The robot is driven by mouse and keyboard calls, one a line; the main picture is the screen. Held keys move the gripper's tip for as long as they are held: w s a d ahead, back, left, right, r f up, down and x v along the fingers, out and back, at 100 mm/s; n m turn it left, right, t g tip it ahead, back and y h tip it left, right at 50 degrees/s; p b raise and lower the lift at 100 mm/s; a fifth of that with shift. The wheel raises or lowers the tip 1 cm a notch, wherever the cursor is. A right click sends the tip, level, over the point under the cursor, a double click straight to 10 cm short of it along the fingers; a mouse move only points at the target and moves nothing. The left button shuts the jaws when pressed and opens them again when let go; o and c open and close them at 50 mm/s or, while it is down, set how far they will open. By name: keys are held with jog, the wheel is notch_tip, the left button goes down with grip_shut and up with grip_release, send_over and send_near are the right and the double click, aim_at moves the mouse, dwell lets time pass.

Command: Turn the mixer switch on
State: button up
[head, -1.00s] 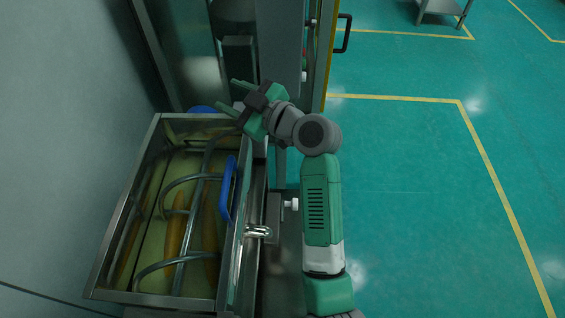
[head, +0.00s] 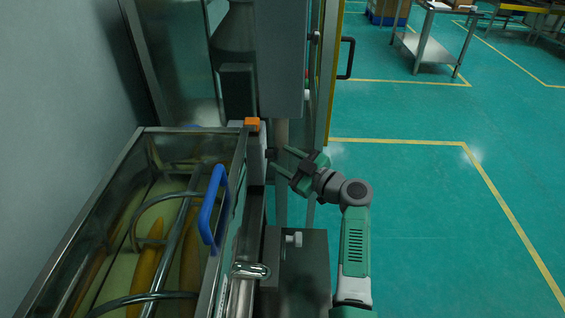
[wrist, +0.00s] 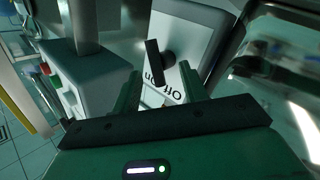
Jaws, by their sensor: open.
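The mixer switch is a black rotary knob (wrist: 155,62) on a pale plate (wrist: 195,35) with "On" and "Off" lettering, upside down in the wrist view. In the head view the dark knob (head: 271,154) sticks out from the right side of a pale box (head: 256,150) at the mixer's far corner. My gripper (head: 283,160) is open, just right of the knob, with its fingers pointing at it. In the wrist view the knob stands between and beyond the green fingertips (wrist: 160,75). I cannot tell whether the fingers touch it.
The glass-walled mixer tank (head: 145,131) with a blue handle (head: 212,205) lies left of my gripper. An orange block (head: 252,124) tops the switch box. A grey column (head: 281,60) rises behind. The green floor (head: 410,200) to the right is clear.

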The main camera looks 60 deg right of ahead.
jog(key=shift+w+d, duration=0.15)
jog(key=shift+w, duration=0.35)
grip_shut()
